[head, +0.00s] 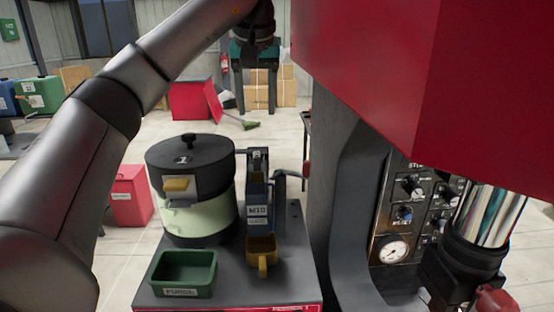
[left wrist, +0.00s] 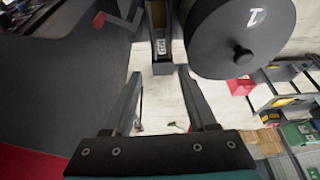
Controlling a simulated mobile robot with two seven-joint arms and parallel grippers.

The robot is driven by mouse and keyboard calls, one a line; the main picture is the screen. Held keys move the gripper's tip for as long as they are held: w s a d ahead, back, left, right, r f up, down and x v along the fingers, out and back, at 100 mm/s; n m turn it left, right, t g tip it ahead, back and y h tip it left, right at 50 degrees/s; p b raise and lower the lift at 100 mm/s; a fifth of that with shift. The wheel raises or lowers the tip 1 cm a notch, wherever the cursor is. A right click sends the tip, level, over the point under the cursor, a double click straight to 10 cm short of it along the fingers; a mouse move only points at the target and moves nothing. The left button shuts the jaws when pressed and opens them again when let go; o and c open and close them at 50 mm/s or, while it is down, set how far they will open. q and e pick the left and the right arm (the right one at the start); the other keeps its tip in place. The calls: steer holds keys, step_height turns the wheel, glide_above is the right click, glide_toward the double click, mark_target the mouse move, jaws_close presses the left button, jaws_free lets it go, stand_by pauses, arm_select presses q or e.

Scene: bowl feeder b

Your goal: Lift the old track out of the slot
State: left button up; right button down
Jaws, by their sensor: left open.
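The feeder bowl (head: 195,215) is pale green with a black lid (head: 190,155) marked 1. To its right an upright dark blue block (head: 257,192), labelled what looks like M10, stands against it; this appears to be the track, and its slot is not clearly visible. In the left wrist view the block (left wrist: 162,50) lies ahead of the fingertips, beside the round black lid (left wrist: 240,35). My left gripper (head: 256,108) points down, open and empty, above and apart from the block. The fingers also show in the left wrist view (left wrist: 160,73).
A green tray labelled PURGE (head: 183,290) and a yellow cup (head: 262,244) stand at the front of the grey stand. A dark column, a gauge panel (head: 395,250) and a large red housing (head: 400,70) close off the right. A red bin (head: 130,195) stands left.

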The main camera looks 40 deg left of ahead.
arm_select(q)
glide_above(257, 154)
steer(key=s+d, duration=0.1)
steer(key=s, duration=0.1)
step_height(257, 154, down, 8)
steer(key=shift+x, duration=0.85)
steer(key=x, duration=0.4)
steer(key=shift+w+d+f, duration=0.15)
steer(key=shift+w+f, duration=0.05)
steer(key=shift+f, duration=0.1)
arm_select(e)
steer(key=shift+s+a+r, duration=0.1)
steer(key=shift+s, duration=0.8)
arm_select(q)
jaws_close()
arm_select(e)
steer(key=shift+s, duration=0.1)
arm_select(q)
steer(key=shift+r, duration=0.1)
